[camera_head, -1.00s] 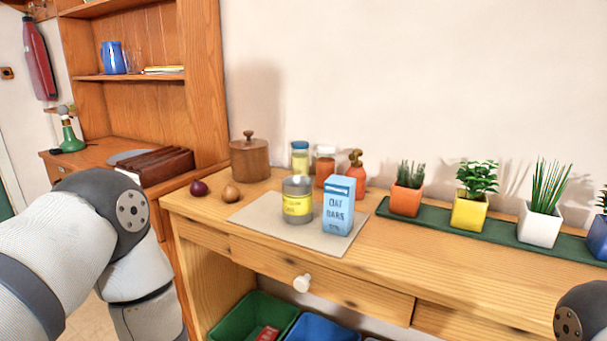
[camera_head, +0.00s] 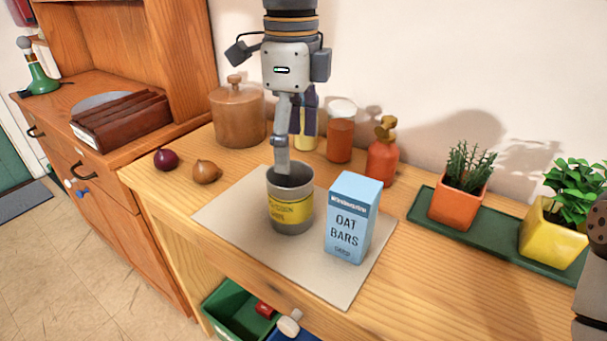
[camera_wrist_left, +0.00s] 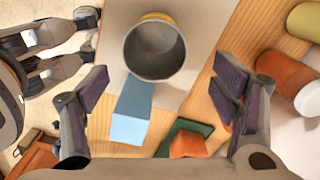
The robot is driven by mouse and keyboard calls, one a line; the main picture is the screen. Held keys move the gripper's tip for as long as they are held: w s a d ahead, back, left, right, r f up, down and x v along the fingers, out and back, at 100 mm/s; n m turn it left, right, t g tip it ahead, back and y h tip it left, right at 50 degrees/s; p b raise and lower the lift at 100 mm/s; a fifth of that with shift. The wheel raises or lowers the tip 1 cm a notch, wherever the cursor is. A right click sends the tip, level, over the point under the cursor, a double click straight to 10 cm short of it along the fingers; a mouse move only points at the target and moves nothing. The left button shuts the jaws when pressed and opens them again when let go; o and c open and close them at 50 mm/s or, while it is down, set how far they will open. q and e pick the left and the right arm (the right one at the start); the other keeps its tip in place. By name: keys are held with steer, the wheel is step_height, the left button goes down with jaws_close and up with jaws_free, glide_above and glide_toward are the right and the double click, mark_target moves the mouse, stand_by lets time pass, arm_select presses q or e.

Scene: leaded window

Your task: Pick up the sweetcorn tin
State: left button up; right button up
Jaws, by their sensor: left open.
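The sweetcorn tin (camera_head: 291,212) is a grey, open-topped metal tin with a yellow label. It stands upright on the pale mat, left of the blue oat bars box (camera_head: 351,222). My left gripper (camera_head: 294,152) points down above the tin, and its near finger overlaps the tin's rim in the head view. In the left wrist view the open, empty fingers (camera_wrist_left: 160,80) are spread wide, with the tin (camera_wrist_left: 155,50) ahead between their lines. I cannot tell how far the fingertips are from the rim.
The pale mat (camera_head: 235,222) lies on the wooden worktop. An onion (camera_head: 206,172), a red onion (camera_head: 166,160), a wooden canister (camera_head: 238,117), jars (camera_head: 340,138) and an orange bottle (camera_head: 382,160) stand around it. Potted plants (camera_head: 460,195) line a green tray on the right.

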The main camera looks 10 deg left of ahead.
mark_target(293, 203)
arm_select(q)
steer(key=f, duration=0.1)
steer(key=s+f, duration=0.1)
steer(key=f, duration=0.3)
steer(key=shift+s+f, duration=0.1)
steer(key=shift+s, duration=0.3)
steer(key=f, duration=0.2)
steer(key=f+b, duration=0.1)
steer(key=f, duration=0.3)
steer(key=shift+w+f, duration=0.2)
steer(key=shift+w, duration=0.2)
steer(key=shift+w+r, duration=0.1)
steer(key=shift+w, duration=0.05)
steer(key=c, duration=1.1)
arm_select(e)
steer(key=s, duration=0.1)
steer(key=s+f, duration=0.1)
steer(key=s, duration=0.1)
steer(key=shift+f+g, duration=0.2)
steer(key=shift+g, duration=0.2)
